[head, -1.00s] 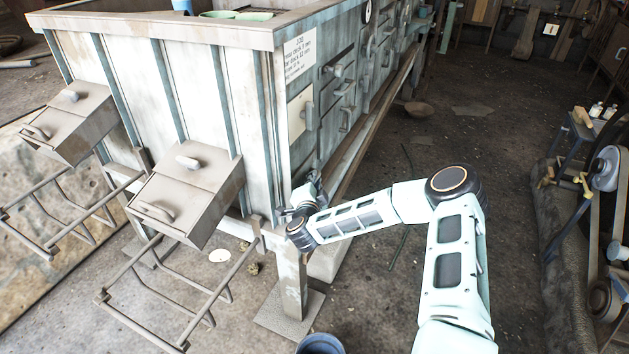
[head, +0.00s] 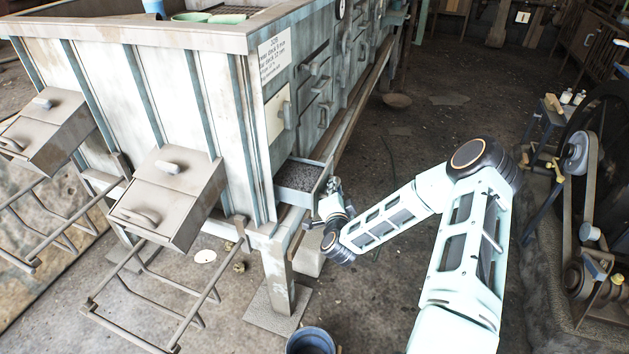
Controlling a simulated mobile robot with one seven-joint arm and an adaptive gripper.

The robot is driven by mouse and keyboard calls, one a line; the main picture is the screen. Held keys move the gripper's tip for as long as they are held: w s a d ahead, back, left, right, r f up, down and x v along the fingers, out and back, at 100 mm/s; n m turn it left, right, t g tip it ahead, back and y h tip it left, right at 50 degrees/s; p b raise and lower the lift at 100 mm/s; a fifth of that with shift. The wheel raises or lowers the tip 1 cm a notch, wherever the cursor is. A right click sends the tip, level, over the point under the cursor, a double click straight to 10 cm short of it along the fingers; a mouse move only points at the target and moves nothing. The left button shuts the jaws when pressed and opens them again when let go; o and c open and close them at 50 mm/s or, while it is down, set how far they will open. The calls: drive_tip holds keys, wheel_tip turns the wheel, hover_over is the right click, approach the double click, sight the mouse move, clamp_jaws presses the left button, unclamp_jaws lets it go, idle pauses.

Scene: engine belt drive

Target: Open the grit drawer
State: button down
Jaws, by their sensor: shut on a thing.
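The grit drawer (head: 300,176) is a small pale blue-grey box low on the machine's right side, near its front corner post. It stands partly out of the machine body, and dark grey granular matter shows inside it. My gripper (head: 333,189) is at the drawer's outer front end, shut on what appears to be its handle. The handle and the fingertips are small and largely hidden by my wrist.
The large pale machine (head: 290,70) fills the left, with two sloped boxes (head: 168,195) and rod frames (head: 150,300) projecting from its front. A dark bucket (head: 311,341) stands on the floor below my arm. A belt-driven wheel (head: 590,150) and bench are at right. Floor between is mostly clear.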

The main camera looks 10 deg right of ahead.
drive_tip(key=shift+s+d, duration=0.35)
drive_tip(key=shift+d, duration=0.2)
drive_tip(key=c, duration=2.2)
unclamp_jaws()
drive_tip(key=shift+c, duration=0.2)
drive_tip(key=shift+s, duration=0.1)
drive_tip(key=v, duration=1.2)
